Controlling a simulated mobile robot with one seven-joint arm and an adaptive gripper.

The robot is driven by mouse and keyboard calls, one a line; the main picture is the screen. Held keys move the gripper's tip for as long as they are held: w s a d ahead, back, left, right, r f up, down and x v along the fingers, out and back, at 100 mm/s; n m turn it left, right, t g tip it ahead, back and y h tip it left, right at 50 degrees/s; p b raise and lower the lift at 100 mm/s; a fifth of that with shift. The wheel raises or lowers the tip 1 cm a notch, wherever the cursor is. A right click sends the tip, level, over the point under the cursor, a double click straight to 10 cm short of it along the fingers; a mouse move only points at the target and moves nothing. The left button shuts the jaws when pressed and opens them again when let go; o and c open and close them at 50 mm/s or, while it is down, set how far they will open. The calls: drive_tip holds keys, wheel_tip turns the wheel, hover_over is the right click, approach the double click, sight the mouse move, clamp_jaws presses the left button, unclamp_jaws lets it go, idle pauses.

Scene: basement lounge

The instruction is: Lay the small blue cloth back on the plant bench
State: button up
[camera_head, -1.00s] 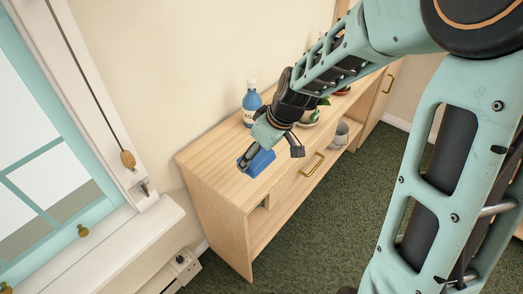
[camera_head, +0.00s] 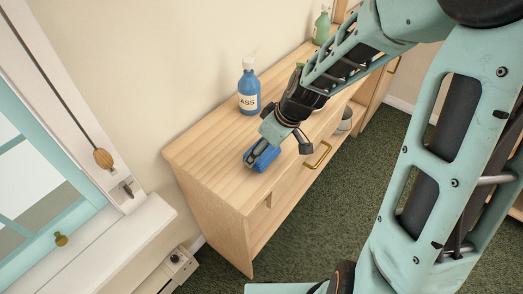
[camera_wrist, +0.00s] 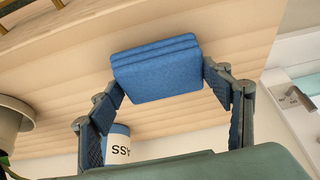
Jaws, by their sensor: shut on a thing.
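The small blue cloth (camera_head: 264,158) is a folded, layered pad. It also shows in the wrist view (camera_wrist: 158,68), between the two fingers of my gripper. My gripper (camera_head: 262,150) is shut on it, over the front part of the light wooden plant bench (camera_head: 215,165). The cloth is at or just above the bench top; I cannot tell whether it touches. The bench's wood grain fills the background in the wrist view (camera_wrist: 70,75).
A blue bottle (camera_head: 249,92) with a white label stands on the bench behind my gripper. A green bottle (camera_head: 322,27) stands farther back. A pot (camera_wrist: 12,115) shows at the wrist view's left edge. The bench's left end is bare. A window sill (camera_head: 110,245) lies left.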

drive_tip(key=shift+f, duration=0.5)
drive_tip(key=shift+r, duration=0.1)
drive_tip(key=o, duration=1)
drive_tip(key=p+v, duration=0.2)
drive_tip(key=v, duration=1)
drive_tip(key=shift+p, duration=0.3)
